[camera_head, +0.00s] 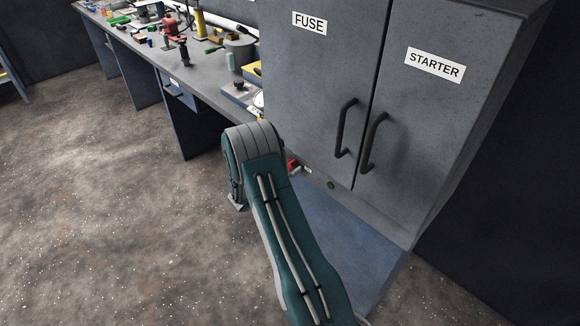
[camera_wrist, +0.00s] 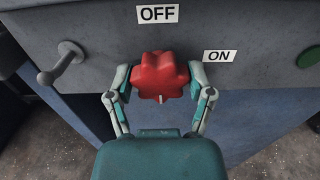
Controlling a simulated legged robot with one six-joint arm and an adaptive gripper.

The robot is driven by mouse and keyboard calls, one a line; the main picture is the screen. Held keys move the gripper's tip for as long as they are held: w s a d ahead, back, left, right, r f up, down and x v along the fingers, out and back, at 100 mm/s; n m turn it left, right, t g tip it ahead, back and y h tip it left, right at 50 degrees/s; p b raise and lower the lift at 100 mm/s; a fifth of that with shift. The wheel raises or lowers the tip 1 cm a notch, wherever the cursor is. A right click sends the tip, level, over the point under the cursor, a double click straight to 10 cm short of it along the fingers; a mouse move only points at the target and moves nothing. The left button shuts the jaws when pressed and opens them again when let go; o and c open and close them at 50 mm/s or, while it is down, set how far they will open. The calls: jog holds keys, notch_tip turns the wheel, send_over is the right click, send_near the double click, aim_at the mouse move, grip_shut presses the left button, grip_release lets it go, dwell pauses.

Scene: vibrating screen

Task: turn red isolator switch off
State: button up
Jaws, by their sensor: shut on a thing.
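The red isolator switch (camera_wrist: 160,76) is a lobed red knob on the lower front of the grey cabinet in the wrist view. A white OFF label (camera_wrist: 157,14) is above it and a white ON label (camera_wrist: 219,56) is to its right. A small pale mark shows at the knob's lower edge. My gripper (camera_wrist: 160,86) is shut on the knob, with one finger at each side. In the head view a bit of the red switch (camera_head: 292,166) shows beside my arm, which hides my gripper there.
A grey lever (camera_wrist: 60,66) is left of the switch and a green button (camera_wrist: 309,57) is to its right. The grey cabinet (camera_head: 315,85) has FUSE and STARTER doors with two dark handles. A cluttered workbench (camera_head: 205,75) stands at the left. The floor at left is open.

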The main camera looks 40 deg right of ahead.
jog(key=shift+w, duration=0.1)
jog(key=o, duration=1.1)
jog(key=shift+d, duration=0.1)
jog(key=a, duration=1.2)
jog(key=shift+s, duration=0.45)
jog(key=shift+f, duration=0.1)
